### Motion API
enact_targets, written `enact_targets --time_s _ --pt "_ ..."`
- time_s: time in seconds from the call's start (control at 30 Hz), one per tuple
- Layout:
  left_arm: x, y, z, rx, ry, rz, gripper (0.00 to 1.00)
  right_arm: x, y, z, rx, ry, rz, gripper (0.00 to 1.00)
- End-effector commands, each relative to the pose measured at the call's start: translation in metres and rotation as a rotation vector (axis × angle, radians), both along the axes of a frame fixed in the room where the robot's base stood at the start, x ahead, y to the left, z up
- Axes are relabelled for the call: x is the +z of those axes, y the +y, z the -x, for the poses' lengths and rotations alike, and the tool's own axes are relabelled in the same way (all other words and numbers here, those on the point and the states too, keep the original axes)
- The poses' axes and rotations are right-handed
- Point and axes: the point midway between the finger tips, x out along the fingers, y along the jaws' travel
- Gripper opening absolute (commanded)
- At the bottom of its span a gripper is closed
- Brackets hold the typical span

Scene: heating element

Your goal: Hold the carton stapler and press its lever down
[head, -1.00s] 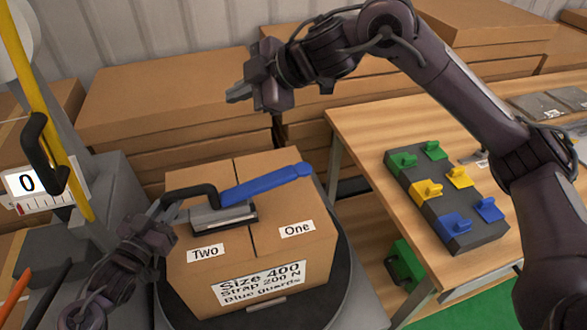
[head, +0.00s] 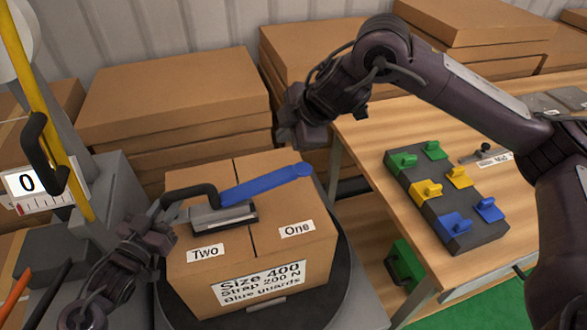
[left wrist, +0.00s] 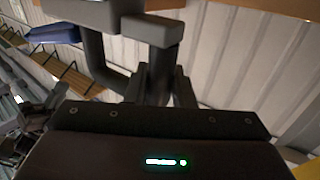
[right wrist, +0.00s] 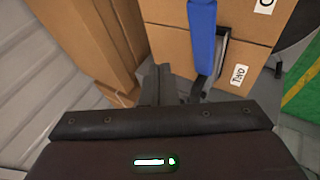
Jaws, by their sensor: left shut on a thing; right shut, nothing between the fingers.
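The carton stapler (head: 222,217) sits on top of the closed carton (head: 290,262), with a grey base, a black curved handle and a blue lever (head: 265,184) slanting up to the right. My left gripper (head: 168,208) is shut on the black handle (head: 190,192) at the left; the handle also shows in the left wrist view (left wrist: 92,45). My right gripper (head: 288,138) is shut and empty, above and beyond the lever's free end, apart from it. In the right wrist view the lever (right wrist: 202,40) lies just right of the shut fingers (right wrist: 158,85).
The carton stands on a dark round turntable (head: 345,285). A wooden table (head: 375,130) at the right bears a dark block (head: 455,205) with green, yellow and blue clips. Stacked flat cartons (head: 170,90) fill the back. A yellow post (head: 50,80) stands left.

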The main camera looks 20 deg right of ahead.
Motion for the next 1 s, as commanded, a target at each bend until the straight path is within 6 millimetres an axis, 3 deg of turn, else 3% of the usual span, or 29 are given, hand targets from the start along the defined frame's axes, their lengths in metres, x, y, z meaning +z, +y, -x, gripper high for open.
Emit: enact_targets --time_s 0.5,1.0 --pt "0.000 0.000 0.000 0.001 -0.001 0.001 0.00 -0.065 -0.015 0.000 -0.002 0.003 0.000 0.00" --pt "0.000 0.000 0.000 0.001 -0.001 0.001 0.00 -0.074 -0.018 0.000 0.000 0.000 0.000 0.00"
